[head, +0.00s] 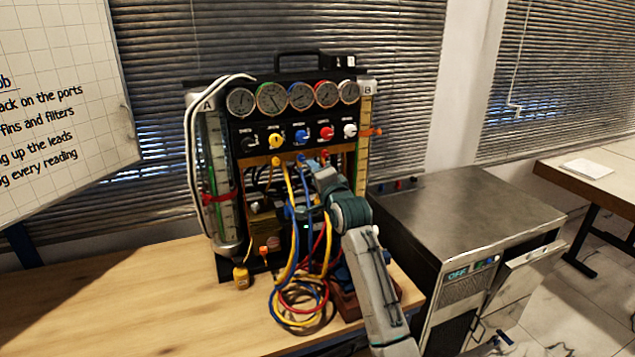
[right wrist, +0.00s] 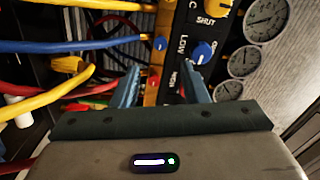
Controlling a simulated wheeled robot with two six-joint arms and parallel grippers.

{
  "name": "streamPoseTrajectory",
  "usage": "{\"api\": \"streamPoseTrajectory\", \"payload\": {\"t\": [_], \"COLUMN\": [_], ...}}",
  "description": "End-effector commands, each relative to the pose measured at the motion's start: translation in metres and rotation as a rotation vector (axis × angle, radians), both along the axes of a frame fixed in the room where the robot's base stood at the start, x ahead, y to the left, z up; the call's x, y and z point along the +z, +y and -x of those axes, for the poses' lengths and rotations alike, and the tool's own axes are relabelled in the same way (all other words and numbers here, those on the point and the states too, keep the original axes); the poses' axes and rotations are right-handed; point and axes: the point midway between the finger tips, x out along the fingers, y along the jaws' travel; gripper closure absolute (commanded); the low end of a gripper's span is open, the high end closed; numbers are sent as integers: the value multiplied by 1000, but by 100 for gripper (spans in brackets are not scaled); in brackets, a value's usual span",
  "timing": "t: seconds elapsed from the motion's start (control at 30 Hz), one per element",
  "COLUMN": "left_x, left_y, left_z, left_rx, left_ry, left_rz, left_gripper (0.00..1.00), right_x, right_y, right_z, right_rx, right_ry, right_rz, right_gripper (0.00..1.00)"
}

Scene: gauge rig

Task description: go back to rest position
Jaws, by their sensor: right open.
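The gauge rig (head: 290,118) stands on the wooden bench, with a row of gauges on top and several coloured knobs below. My right arm comes in from the lower right, and my right gripper (head: 318,172) is in front of the rig, below the knobs. In the right wrist view, the right gripper (right wrist: 160,78) has its two blue fingers apart with nothing held between them. The brass port strip (right wrist: 152,92) and the blue knob (right wrist: 203,52) show close beyond the fingertips. Whether the fingers touch the rig is unclear. My left gripper is not in view.
Blue, yellow and red hoses (head: 300,298) hang from the rig and coil on the bench, close beside my right forearm. A metal cabinet (head: 460,215) stands to the right. The wooden bench (head: 130,300) is clear at left. A whiteboard (head: 60,100) is at upper left.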

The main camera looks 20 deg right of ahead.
Motion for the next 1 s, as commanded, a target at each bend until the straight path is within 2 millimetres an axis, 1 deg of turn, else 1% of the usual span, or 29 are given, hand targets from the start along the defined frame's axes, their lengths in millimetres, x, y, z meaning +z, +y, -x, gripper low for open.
{"api": "streamPoseTrajectory", "payload": {"t": [0.03, 0.17, 0.57, 0.67, 0.77, 0.83, 0.87, 0.9, 0.97, 1.0], "left_x": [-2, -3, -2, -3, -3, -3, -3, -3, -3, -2], "left_y": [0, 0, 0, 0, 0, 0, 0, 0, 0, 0], "left_z": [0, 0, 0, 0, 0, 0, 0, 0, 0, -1], "left_rx": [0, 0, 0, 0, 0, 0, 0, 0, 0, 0], "left_ry": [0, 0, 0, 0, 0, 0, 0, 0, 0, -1], "left_rz": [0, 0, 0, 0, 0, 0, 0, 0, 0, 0], "left_gripper": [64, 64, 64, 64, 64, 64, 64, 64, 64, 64], "right_x": [-1, -1, 0, -7, -35, -67, -84, -105, -138, -158], "right_y": [0, 0, 0, 0, 0, -1, -1, -1, -1, -2], "right_z": [4, 8, 9, 12, 27, 46, 57, 73, 100, 119], "right_rx": [0, 0, 0, 0, 1, 6, 10, 19, 39, 54], "right_ry": [-1, 1, 1, 13, 66, 130, 164, 211, 286, 335], "right_rz": [0, 0, 0, 13, 72, 148, 187, 245, 334, 393], "right_gripper": [60, 60, 60, 60, 60, 60, 60, 60, 60, 60]}}
